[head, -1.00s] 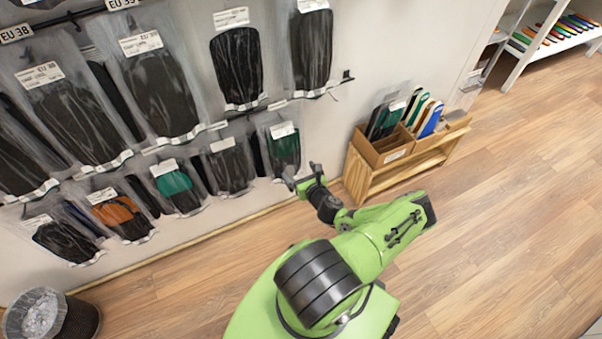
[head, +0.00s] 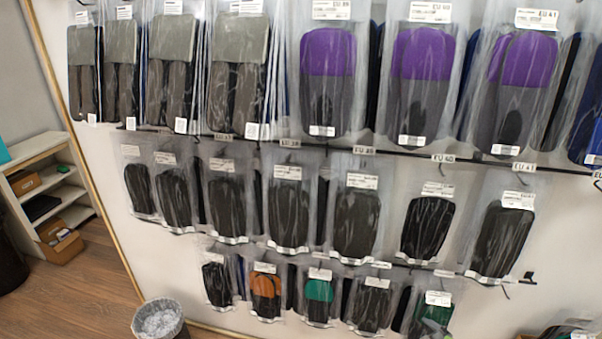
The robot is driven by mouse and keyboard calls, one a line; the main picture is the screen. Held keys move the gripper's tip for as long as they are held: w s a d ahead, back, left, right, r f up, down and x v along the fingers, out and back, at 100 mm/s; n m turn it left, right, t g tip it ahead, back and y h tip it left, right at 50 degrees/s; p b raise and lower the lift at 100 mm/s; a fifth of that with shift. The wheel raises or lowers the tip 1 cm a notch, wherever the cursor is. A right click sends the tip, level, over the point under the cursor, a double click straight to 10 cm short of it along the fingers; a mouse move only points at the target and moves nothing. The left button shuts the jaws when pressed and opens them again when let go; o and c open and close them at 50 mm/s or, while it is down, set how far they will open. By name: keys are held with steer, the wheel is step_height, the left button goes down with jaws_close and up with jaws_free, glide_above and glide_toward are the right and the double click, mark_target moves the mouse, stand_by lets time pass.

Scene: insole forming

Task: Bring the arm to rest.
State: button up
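Neither my arm nor my gripper shows in the head view now. The view is filled by a white wall with bagged insoles on hooks. Bags with purple and dark insoles (head: 328,85) and bags with grey and dark insoles (head: 236,75) hang in the top row. Black insoles in bags (head: 355,222) hang in the middle row. The lowest row has an orange and black pair (head: 266,291) and a green and black pair (head: 319,296).
A lined waste bin (head: 160,322) stands on the wood floor at the bottom left. A shelf unit (head: 50,190) with boxes is at the far left. Part of a container of insoles shows at the bottom right corner (head: 572,330).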

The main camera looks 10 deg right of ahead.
steer(key=s+a+r+n+g+p, duration=0.1)
steer(key=a+r+n+g, duration=0.2)
steer(key=a+r+n, duration=0.45)
steer(key=a+r+n+g+p, duration=0.2)
steer(key=a+r+n, duration=0.25)
steer(key=r, duration=0.55)
steer(key=s+a+r+n+g+p, duration=0.1)
steer(key=a+r+n+g, duration=0.2)
steer(key=a+r+n, duration=0.4)
steer(key=s+a+r+n+p, duration=0.1)
steer(key=s+a+r+n, duration=0.2)
steer(key=s+r, duration=0.5)
steer(key=s+a+r+n+t+h+p, duration=0.1)
steer(key=s+a+r+n, duration=0.3)
steer(key=s+r+n, duration=0.2)
step_height(320, 180, up, 3)
steer(key=s, duration=0.2)
steer(key=shift+s+a+t+h+p, duration=0.15)
steer(key=shift+s+t+h+p, duration=0.15)
steer(key=shift+s+p, duration=0.1)
steer(key=shift+f, duration=0.1)
